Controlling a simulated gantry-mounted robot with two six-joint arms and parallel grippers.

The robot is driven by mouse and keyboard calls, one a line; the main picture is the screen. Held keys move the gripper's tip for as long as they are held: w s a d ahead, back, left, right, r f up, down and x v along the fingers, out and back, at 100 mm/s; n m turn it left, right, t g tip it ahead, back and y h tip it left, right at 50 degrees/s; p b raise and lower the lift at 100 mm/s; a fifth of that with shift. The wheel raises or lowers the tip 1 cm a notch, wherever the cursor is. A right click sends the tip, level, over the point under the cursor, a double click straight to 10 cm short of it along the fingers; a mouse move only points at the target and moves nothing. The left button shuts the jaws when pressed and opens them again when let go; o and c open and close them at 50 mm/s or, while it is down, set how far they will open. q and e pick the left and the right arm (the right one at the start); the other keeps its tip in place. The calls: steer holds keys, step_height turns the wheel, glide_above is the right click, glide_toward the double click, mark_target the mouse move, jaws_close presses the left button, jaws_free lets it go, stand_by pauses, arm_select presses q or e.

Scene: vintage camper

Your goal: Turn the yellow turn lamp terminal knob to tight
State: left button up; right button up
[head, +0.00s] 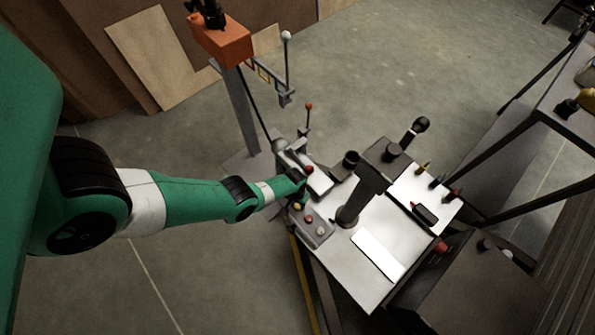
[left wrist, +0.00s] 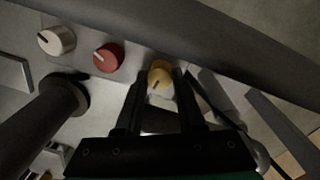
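The yellow knob (left wrist: 160,76) is on a grey panel in a row with a red knob (left wrist: 108,57) and a white knob (left wrist: 57,40). It has a dark pointer mark slanting down and left. My left gripper (left wrist: 160,84) has one finger on each side of the yellow knob. I cannot tell whether the fingers touch it. In the head view the yellow knob (head: 297,206) shows small at the tip of my left arm, by my left gripper (head: 297,192). My right gripper is out of view.
A dark lever (left wrist: 45,110) stands left of the gripper in the wrist view. In the head view, a white console top (head: 345,275) with a black lever (head: 370,190) lies right of the knobs. An orange-topped post (head: 225,42) stands behind. Open floor lies below my arm.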

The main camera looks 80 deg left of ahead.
arm_select(q)
jaws_close()
steer(key=shift+m, duration=0.4)
steer(key=m, duration=0.4)
steer(key=shift+m, duration=0.3)
steer(key=m, duration=0.4)
steer(key=shift+m, duration=0.3)
steer(key=m, duration=0.6)
steer(key=shift+g, duration=0.3)
steer(key=m, duration=0.6)
steer(key=shift+d, duration=0.1)
